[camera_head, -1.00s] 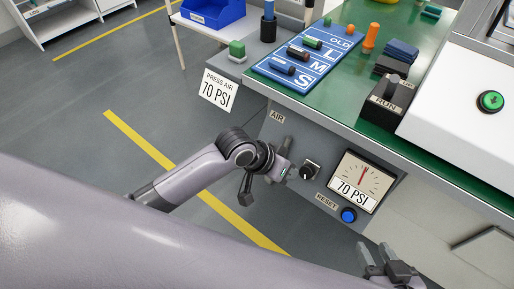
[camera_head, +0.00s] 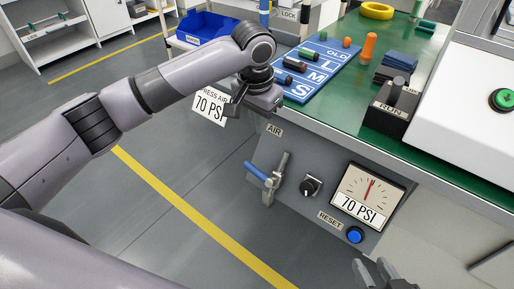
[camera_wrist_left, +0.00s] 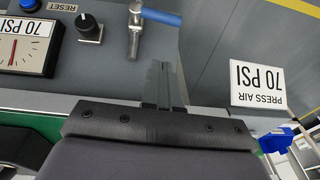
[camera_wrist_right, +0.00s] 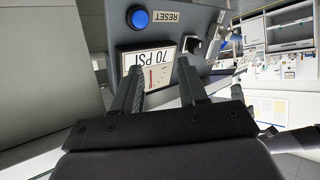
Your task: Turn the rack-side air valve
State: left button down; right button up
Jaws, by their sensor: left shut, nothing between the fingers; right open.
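The air valve is a metal pipe fitting (camera_head: 280,172) on the grey panel under the AIR label, with a blue lever handle (camera_head: 257,171) that sticks out to the left, crosswise to the pipe. The handle also shows at the top of the left wrist view (camera_wrist_left: 160,18). My left gripper (camera_head: 272,107) is above the valve near the table edge, apart from it. Its fingers (camera_wrist_left: 164,72) are together and empty. My right gripper (camera_head: 372,272) is low at the right of the head view, open and empty, in front of the panel and away from the valve.
A black selector knob (camera_head: 311,186), a 70 PSI gauge (camera_head: 368,190) and a blue RESET button (camera_head: 355,235) sit right of the valve. A PRESS AIR 70 PSI sign (camera_head: 210,106) hangs left of it. The green tabletop (camera_head: 345,105) overhangs above. Open floor lies left.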

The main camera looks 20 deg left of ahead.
pick_arm(q)
jog(key=b, duration=0.4)
send_over(258, 173)
jog(key=w, duration=0.3)
notch_tip(258, 173, down, 10)
jog(key=shift+s+a+f+b, duration=0.2)
jog(key=shift+s+f+b, duration=0.1)
jog(key=shift+f, duration=0.3)
jog(key=shift+s+a+f+b, duration=0.2)
jog(key=shift+s+f, duration=0.05)
jog(key=shift+f, duration=0.3)
jog(key=shift+s+a+f, duration=0.15)
jog(key=shift+s+f, duration=0.05)
jog(key=shift+f, duration=0.25)
pick_arm(e)
jog(key=shift+w+a+f+m+y, duration=0.25)
jog(key=shift+a+y, duration=0.25)
jog(key=shift+a, duration=0.2)
jog(key=shift+w+a+f+m+y, duration=0.2)
jog(key=shift+a+y, duration=0.3)
jog(key=shift+a, duration=0.25)
jog(key=shift+w+a+f+m+y, duration=0.15)
jog(key=shift+w+a+f+y, duration=0.1)
jog(key=shift+a+y, duration=0.35)
jog(key=shift+r, duration=0.1)
